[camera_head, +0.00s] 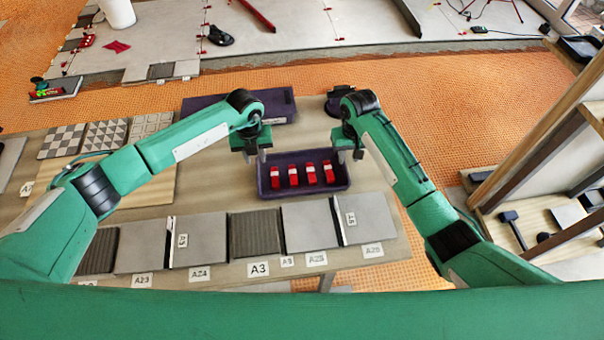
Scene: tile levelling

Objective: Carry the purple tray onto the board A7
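The purple tray (303,193) sits on the table and holds several red and white pieces (293,176) in a row. My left gripper (254,157) is at the tray's left end, with its fingers apart near the rim. My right gripper (349,156) is at the tray's right end, also with its fingers apart. I cannot tell whether either one touches the rim. No label reading A7 is legible. A pale wooden board (150,189) lies on the table at the left, partly hidden by my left arm; a label by its left edge is mostly covered.
Another dark purple container (278,103) stands behind my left gripper. Grey tiles (198,240) and a ribbed dark tile (255,233) line the table's front edge, with labels such as A3. Patterned tile samples (105,135) lie at the back left. A wooden shelf (545,125) stands at right.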

